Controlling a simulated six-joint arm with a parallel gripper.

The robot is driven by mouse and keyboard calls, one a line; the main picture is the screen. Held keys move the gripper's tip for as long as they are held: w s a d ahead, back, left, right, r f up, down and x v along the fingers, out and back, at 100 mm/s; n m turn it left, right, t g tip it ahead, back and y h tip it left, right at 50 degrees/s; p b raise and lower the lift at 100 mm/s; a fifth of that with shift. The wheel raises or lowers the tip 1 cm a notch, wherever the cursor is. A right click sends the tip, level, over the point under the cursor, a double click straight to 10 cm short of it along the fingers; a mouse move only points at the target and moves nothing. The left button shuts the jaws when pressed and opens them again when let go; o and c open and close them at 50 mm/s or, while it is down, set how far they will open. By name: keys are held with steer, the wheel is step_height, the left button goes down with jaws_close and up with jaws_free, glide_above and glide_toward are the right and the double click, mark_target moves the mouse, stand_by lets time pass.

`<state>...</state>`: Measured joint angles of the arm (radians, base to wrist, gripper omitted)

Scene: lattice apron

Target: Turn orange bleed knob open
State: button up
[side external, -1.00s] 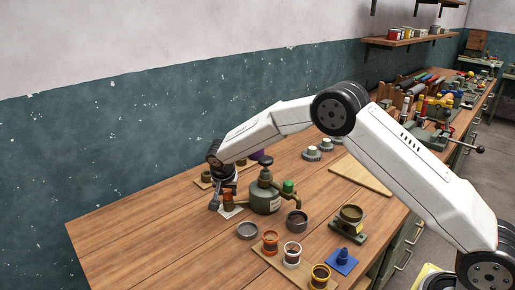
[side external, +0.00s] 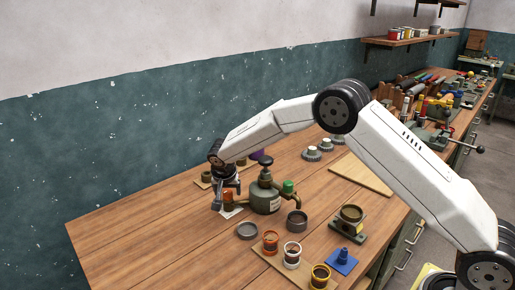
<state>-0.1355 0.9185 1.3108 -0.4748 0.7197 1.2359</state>
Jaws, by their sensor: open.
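The orange bleed knob (side external: 228,195) sits on the left side of a squat olive-green valve body (side external: 266,199) on the bench. The body has a dark round knob (side external: 265,176) on top and a green knob (side external: 288,186) on its right arm. My gripper (side external: 222,197) is low at the orange knob, pointing down, with its fingers open about it. One finger shows at the knob's left; whether the fingers touch the knob cannot be told. The gripper partly hides the knob's upper part and stem.
A white paper (side external: 231,213) lies under the gripper. A blue block (side external: 342,262) and a mounted cup (side external: 351,214) stand at right. The bench's left front is clear.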

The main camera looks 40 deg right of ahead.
steer(key=v, duration=0.7)
steer(key=shift+a+r, duration=0.15)
steer(key=shift+r, duration=0.1)
steer(key=shift+s, duration=0.2)
steer(key=s+d+n+y, duration=0.1)
steer(key=s+n, duration=0.2)
steer(key=s, duration=0.7)
steer(key=s+d+f+n+y, duration=0.1)
steer(key=s+d+n, duration=0.1)
steer(key=s, duration=0.8)
steer(key=s+d+n+y, duration=0.1)
steer(key=s+d+n, duration=0.1)
steer(key=s, duration=0.7)
steer(key=shift+s+f+n+g, duration=0.3)
steer(key=shift+s+n, duration=0.1)
steer(key=shift+n, duration=0.5)
